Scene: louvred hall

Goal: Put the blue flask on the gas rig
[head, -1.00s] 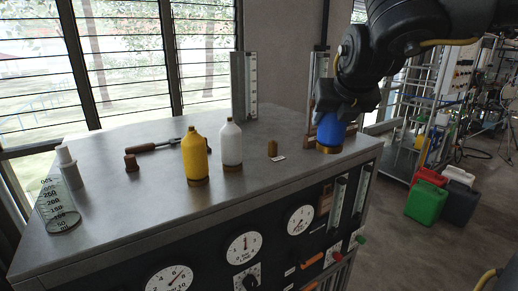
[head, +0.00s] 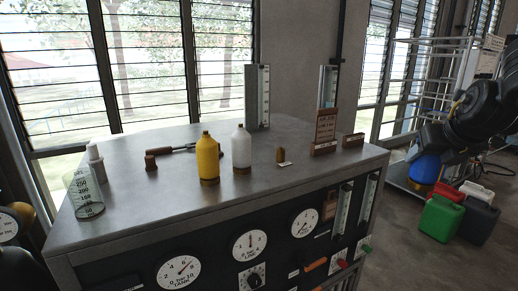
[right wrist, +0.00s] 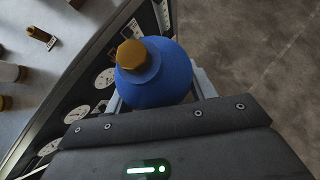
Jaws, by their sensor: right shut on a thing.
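The blue flask (head: 425,169) is in my right gripper (head: 430,155), held in the air to the right of the gas rig, apart from its edge. In the right wrist view the blue flask (right wrist: 158,82) has a brass-coloured cap, and the right gripper (right wrist: 160,98) has a finger on each side of it. The gas rig (head: 125,218) is a metal-topped cabinet with dials on its front; its right front corner is bare. My left gripper is not seen; only part of my left arm shows at the lower left.
On the rig top stand a yellow bottle (head: 208,160), a white bottle (head: 241,148), a glass cylinder (head: 84,193), a small brass piece (head: 281,156) and a brown sign (head: 325,130). Green (head: 440,218) and dark cans stand on the floor at the right.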

